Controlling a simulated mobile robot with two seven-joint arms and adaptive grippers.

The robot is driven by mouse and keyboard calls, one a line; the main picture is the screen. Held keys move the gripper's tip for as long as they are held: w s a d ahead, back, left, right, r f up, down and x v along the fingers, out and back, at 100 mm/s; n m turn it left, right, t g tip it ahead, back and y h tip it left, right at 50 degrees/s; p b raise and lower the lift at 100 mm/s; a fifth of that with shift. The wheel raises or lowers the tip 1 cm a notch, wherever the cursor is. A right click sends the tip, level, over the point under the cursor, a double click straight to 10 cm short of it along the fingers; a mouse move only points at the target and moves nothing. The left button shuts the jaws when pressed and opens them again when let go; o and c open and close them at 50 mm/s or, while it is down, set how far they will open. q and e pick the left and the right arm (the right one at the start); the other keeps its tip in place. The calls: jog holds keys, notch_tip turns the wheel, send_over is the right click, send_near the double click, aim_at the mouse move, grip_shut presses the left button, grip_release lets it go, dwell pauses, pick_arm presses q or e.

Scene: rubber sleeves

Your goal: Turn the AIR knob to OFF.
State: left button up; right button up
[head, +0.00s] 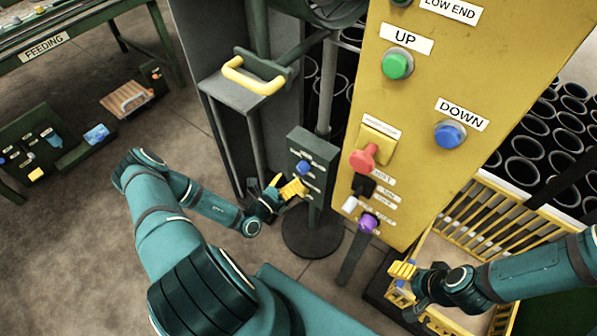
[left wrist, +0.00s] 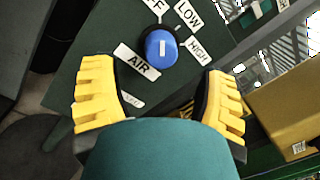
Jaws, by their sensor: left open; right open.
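The AIR knob (left wrist: 160,48) is blue with a short white mark, on a dark green panel (left wrist: 100,45). A label AIR sits below left of it; OFF (partly cut off), LOW and HIGH run from above it to its right. I cannot tell for sure which label the mark points to. In the head view the knob (head: 303,168) is on a small box on a stand. My left gripper (head: 290,188) is open just in front of the box; its yellow fingers (left wrist: 161,70) spread on both sides below the knob, apart from it. My right gripper (head: 402,272) is open, away at lower right.
A yellow panel (head: 440,110) with UP (head: 397,65) and DOWN (head: 450,134) buttons, a red knob (head: 364,158) and a purple knob (head: 368,223) stands right of the box. A yellow handle (head: 253,80) juts out above. A yellow crate (head: 470,215) is near my right gripper.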

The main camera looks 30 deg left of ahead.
pick_arm(q)
jog(key=s+a, duration=0.1)
jog(key=s, duration=0.6)
jog(key=shift+f, duration=0.2)
